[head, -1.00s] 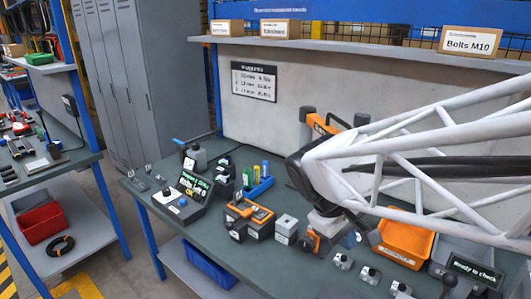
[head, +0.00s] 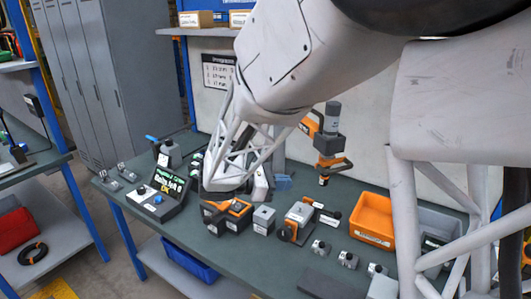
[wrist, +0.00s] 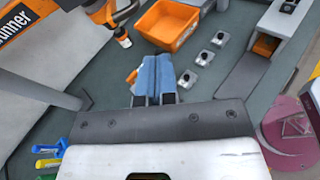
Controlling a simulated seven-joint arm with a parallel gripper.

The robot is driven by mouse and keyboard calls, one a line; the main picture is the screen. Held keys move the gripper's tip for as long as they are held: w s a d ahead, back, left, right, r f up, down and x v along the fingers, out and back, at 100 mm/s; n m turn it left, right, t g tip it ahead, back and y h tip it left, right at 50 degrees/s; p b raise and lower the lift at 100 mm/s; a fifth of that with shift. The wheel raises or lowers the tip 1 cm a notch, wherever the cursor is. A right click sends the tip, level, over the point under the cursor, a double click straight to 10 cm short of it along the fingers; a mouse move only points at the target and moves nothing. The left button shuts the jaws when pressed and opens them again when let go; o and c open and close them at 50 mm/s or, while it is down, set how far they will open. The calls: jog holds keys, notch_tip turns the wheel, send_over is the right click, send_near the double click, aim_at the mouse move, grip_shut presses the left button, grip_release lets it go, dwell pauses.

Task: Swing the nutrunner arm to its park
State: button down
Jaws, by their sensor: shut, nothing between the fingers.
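The nutrunner arm's orange beam (wrist: 35,25) lies at the upper left of the wrist view, with part of the word "runner" on it. Its grey and orange tool (head: 328,145) hangs over the bench in the head view, nose down; it also shows in the wrist view (wrist: 115,22). My gripper (wrist: 154,78) has blue fingers that are together and empty. It is below and apart from the tool in the wrist view. My arm hides most of the beam there. I cannot make out the park.
An orange bin (head: 371,219) stands on the bench right of the tool. Several small knobbed blocks (head: 347,259) lie in front of it. An orange-black device (head: 227,214) and a lit display (head: 165,183) stand left. A grey post (wrist: 62,100) stands left of my gripper.

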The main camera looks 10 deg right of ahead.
aim_at(316, 168)
jog(key=w+a+f+n+t+h, duration=0.1)
jog(key=w+a+n+t+h, duration=0.1)
jog(key=w+a+n, duration=0.1)
jog(key=shift+w+a+f+t, duration=0.3)
jog(key=shift+w+a, duration=0.15)
jog(key=shift+w, duration=0.8)
jog(key=shift+d, duration=0.1)
jog(key=w+d, duration=0.2)
jog(key=d, duration=1.1)
jog(key=shift+w+d, duration=0.15)
jog(key=shift+d, duration=0.15)
jog(key=shift+d, duration=2.55)
jog(key=shift+a, duration=0.15)
jog(key=s+a, duration=0.4)
jog(key=a, duration=0.9)
